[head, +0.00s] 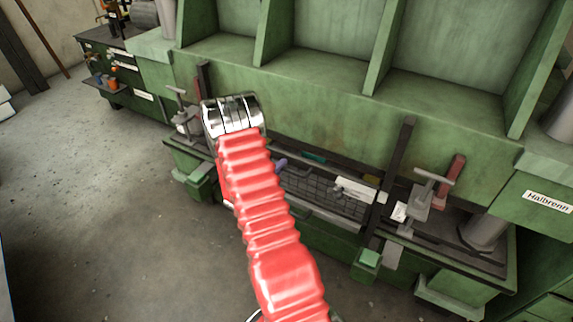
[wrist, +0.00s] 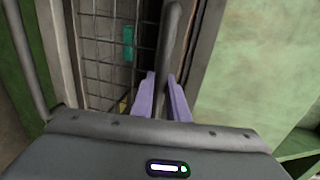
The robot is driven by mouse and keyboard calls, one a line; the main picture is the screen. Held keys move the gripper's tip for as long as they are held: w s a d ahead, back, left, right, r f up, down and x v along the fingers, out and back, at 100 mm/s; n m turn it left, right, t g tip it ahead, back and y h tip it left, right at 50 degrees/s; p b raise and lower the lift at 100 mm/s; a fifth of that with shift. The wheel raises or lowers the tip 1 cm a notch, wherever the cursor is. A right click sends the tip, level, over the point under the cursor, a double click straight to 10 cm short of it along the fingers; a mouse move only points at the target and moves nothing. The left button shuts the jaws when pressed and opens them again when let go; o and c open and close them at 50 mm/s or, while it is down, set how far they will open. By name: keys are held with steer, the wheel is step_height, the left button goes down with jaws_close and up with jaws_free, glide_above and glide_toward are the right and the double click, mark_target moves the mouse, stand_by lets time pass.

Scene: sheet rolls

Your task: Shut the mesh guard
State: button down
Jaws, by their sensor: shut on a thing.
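The mesh guard (head: 318,192) is a dark wire grid in the opening of the green machine, right of my arm in the head view. In the wrist view the mesh (wrist: 105,50) fills the upper left. My gripper (wrist: 162,80) has purple fingers, shut on a grey bar (wrist: 172,30) that runs along the mesh's edge; it looks like the guard's bar or handle. In the head view only a bit of a purple finger (head: 281,164) shows past my red-sleeved arm, which hides the guard's left part. I cannot tell how far the guard is open.
Dark upright posts and a grey T-handled clamp (head: 430,195) stand right of the guard, with a red-handled part (head: 452,175) behind. A second clamp (head: 184,112) stands left of my arm. A teal item (wrist: 128,42) shows behind the mesh. The grey floor (head: 110,200) at left is clear.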

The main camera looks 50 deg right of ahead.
steer(key=shift+s+a+f, duration=0.1)
steer(key=shift+s+f, duration=0.1)
steer(key=shift+f, duration=0.3)
steer(key=c, duration=1.8)
jaws_free()
steer(key=shift+c, duration=0.2)
steer(key=shift+o, duration=0.6)
steer(key=shift+r, duration=0.1)
steer(key=shift+w+r, duration=0.1)
steer(key=v, duration=1.3)
steer(key=shift+a, duration=0.25)
